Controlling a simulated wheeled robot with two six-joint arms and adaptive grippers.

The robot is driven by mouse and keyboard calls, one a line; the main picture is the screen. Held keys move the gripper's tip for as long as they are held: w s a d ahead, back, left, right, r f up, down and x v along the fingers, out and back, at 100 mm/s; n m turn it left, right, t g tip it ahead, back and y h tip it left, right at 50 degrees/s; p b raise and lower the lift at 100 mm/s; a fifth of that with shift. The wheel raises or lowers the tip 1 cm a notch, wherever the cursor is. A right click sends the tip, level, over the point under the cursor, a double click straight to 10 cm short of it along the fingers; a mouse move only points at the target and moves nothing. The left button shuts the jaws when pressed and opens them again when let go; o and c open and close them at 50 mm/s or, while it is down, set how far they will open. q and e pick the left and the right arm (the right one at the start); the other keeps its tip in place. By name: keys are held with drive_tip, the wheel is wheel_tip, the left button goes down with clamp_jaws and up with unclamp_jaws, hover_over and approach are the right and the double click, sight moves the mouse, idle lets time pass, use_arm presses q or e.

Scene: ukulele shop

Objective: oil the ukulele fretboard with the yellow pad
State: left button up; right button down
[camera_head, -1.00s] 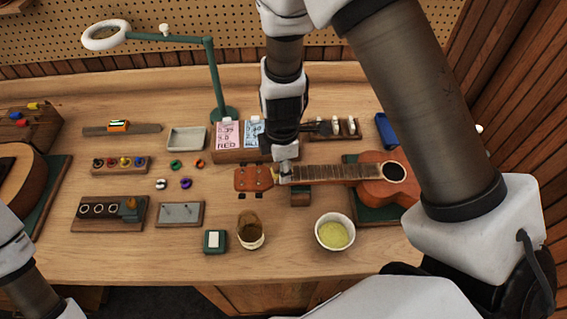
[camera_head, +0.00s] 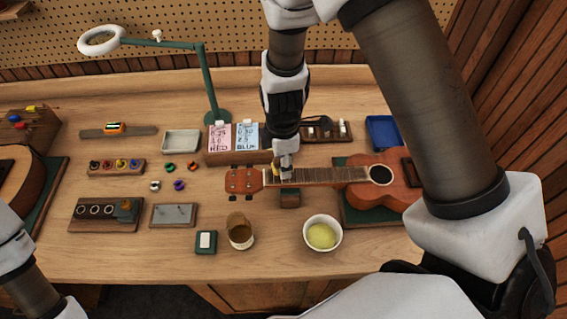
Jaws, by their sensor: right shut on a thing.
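The ukulele (camera_head: 385,196) lies with its body at the right and its headstock (camera_head: 243,181) at the left. Its dark fretboard (camera_head: 325,175) faces up. My right gripper (camera_head: 284,171) points down at the headstock end of the fretboard, shut on the small yellow pad (camera_head: 276,169). The pad is mostly hidden by the fingers and is at the fretboard near the nut; I cannot tell whether it touches. My left arm enters at the lower left; its gripper is out of view.
A green mat (camera_head: 352,213) lies under the body and a small block (camera_head: 290,198) under the neck. An amber jar (camera_head: 240,232) and a white bowl with yellow contents (camera_head: 308,244) stand in front. The front table edge is mostly clear.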

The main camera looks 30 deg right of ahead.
wheel_tip(320, 180, up, 2)
drive_tip(key=shift+r+p, duration=0.1)
drive_tip(key=shift+p, duration=0.55)
wheel_tip(320, 180, up, 2)
drive_tip(key=shift+s+d+r+p, duration=0.1)
drive_tip(key=shift+p, duration=0.9)
drive_tip(key=shift+r+p, duration=0.35)
drive_tip(key=shift+r, duration=0.05)
use_arm(q)
drive_tip(key=r, duration=0.2)
drive_tip(key=s+r, duration=0.1)
drive_tip(key=r, duration=0.1)
drive_tip(key=shift+s+r, duration=0.2)
drive_tip(key=shift+r, duration=0.15)
use_arm(e)
drive_tip(key=shift+f, duration=0.1)
